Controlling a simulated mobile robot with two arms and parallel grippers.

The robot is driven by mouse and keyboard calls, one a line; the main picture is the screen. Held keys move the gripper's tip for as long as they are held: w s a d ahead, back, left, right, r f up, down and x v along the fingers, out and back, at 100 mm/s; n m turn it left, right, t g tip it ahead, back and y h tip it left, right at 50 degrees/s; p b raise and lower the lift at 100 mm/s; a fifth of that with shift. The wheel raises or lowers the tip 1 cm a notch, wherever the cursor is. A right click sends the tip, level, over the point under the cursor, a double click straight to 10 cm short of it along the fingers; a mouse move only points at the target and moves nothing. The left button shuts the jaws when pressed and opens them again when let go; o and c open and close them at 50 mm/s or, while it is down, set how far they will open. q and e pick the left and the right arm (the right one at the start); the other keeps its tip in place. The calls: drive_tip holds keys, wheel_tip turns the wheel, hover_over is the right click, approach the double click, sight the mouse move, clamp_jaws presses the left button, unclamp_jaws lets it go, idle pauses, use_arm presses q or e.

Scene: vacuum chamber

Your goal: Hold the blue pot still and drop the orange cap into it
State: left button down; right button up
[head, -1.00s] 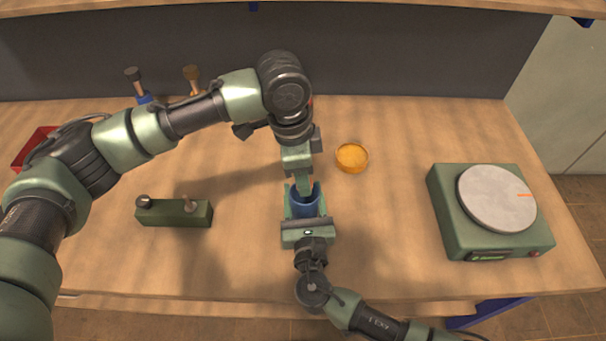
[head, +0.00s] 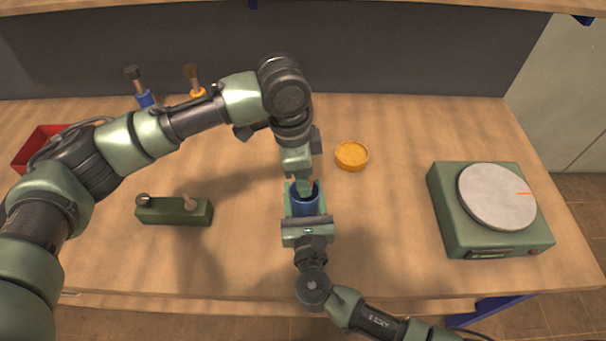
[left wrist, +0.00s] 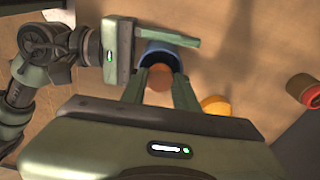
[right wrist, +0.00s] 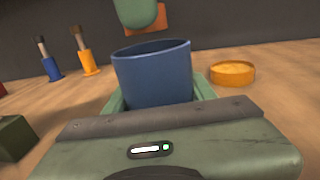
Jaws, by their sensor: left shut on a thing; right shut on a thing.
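The blue pot (head: 304,207) stands upright on the bench, its open mouth up; it fills the middle of the right wrist view (right wrist: 155,78). My right gripper (right wrist: 158,90) is shut on the pot, with a green finger on each side. My left gripper (left wrist: 160,77) is shut on the orange cap (left wrist: 158,86). In the right wrist view the cap (right wrist: 175,20) shows above and beyond the pot's rim, partly hidden by a green finger. In the head view my left arm covers most of the cap. Whether it is centred over the mouth, I cannot tell.
An orange round dish (head: 352,155) lies close to the pot's right. A green device with a grey round plate (head: 497,197) stands at the right. A green block with pegs (head: 173,212) is at the left. Two brushes (head: 194,80) and a red bin (head: 38,147) are behind.

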use_arm(q)
drive_tip(key=shift+f, duration=0.25)
idle(0.6)
drive_tip(key=c, duration=0.6)
unclamp_jaws()
idle(0.3)
drive_tip(key=shift+r, duration=0.1)
drive_tip(key=shift+r, duration=2.45)
use_arm(e)
drive_tip(key=o, duration=1.5)
